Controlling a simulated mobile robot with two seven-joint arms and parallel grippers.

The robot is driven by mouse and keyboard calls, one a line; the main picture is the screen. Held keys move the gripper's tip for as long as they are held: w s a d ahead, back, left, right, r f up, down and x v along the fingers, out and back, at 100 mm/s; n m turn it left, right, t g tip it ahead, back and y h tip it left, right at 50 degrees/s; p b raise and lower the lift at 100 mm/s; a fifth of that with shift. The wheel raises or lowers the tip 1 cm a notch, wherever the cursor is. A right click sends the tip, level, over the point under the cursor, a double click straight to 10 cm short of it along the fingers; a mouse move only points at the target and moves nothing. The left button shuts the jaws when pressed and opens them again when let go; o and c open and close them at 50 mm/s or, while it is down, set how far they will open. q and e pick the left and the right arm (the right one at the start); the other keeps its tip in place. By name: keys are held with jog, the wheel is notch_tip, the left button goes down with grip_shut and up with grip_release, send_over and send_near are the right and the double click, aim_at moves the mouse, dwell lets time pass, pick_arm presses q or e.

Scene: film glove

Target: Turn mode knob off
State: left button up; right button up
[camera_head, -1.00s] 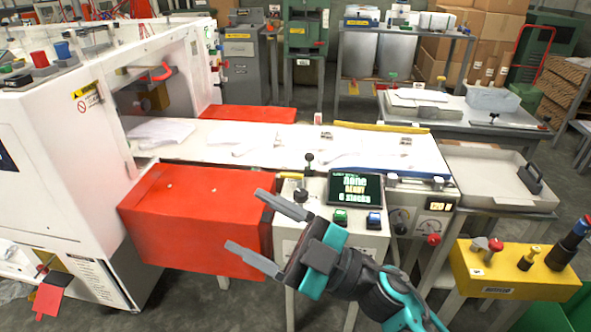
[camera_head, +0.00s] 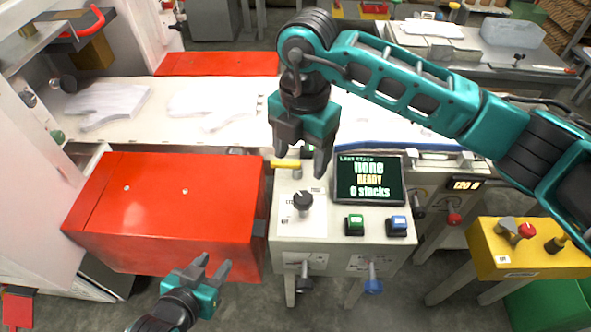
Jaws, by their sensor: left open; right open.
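A black rotary knob (camera_head: 302,199), which looks like the mode knob, stands on the left part of the white control panel (camera_head: 285,235). Its small label is too fine to read. My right gripper (camera_head: 301,165) hangs just above and behind the knob in the picture, fingers down, open and apart from it. A small yellow bar (camera_head: 285,164) shows beside its fingers; I cannot tell whether they touch it. My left gripper (camera_head: 213,266) is open and empty at the lower left, in front of the red box (camera_head: 160,200).
A green button (camera_head: 354,224) and a blue button (camera_head: 397,225) sit right of the knob. White glove shapes (camera_head: 108,102) lie on the belt behind. A yellow box with knobs (camera_head: 520,250) stands at the right. My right arm covers part of the back.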

aim_at(302, 198)
jog(key=f, duration=1.1)
jog(key=shift+w+d, duration=0.2)
jog(key=shift+d, duration=0.05)
jog(key=shift+f, duration=0.75)
jog(key=shift+c, duration=0.2)
jog(key=c, duration=1)
